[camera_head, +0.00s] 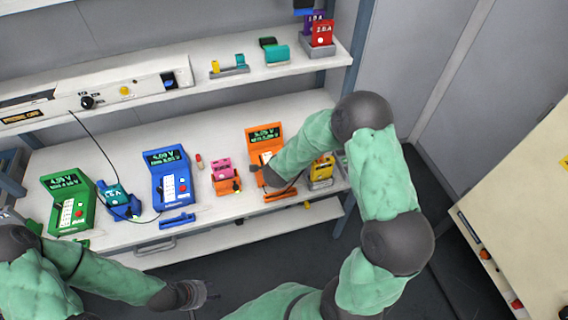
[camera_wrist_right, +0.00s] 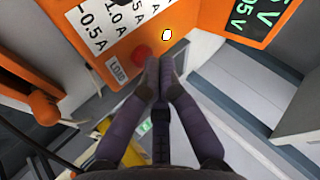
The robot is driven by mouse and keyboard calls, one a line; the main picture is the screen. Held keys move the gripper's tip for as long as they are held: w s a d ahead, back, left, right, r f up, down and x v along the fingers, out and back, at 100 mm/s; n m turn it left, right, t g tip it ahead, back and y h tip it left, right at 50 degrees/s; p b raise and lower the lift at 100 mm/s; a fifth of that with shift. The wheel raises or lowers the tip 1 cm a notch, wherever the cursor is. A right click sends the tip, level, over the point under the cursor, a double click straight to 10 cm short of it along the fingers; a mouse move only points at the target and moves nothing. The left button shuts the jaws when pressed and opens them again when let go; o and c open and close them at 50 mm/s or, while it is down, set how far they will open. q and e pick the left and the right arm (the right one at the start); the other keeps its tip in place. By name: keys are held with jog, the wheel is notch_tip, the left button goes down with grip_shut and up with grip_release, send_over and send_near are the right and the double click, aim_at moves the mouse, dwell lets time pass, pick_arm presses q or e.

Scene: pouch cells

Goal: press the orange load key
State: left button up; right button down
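The orange tester (camera_head: 265,133) stands on the bench right of centre, its green display lit. In the right wrist view its orange panel (camera_wrist_right: 128,44) fills the top, with white current labels and a LOAD label (camera_wrist_right: 117,69). A round red key (camera_wrist_right: 140,54) sits beside that label. My right gripper (camera_wrist_right: 160,62) is shut and empty, its fingertips just beside the red key; I cannot tell whether they touch. In the head view my right arm hides the tester's lower right part. My left gripper (camera_head: 197,294) looks open and empty in front of the bench, low in view.
A green tester (camera_head: 68,200) and a blue tester (camera_head: 168,175) stand to the left. A pink-topped orange holder (camera_head: 225,178) stands left of the orange tester and a yellow block (camera_head: 322,168) to its right. A shelf (camera_head: 150,90) runs above.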

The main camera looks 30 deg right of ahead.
jog(key=shift+f, duration=0.25)
dwell(0.3)
jog(key=shift+r, duration=0.15)
jog(key=shift+r+p, duration=0.4)
jog(key=shift+p, duration=0.1)
jog(key=shift+r, duration=0.1)
notch_tip(320, 180, up, 6)
jog(key=p, duration=0.5)
jog(key=shift+p, duration=0.4)
jog(key=shift+f, duration=0.2)
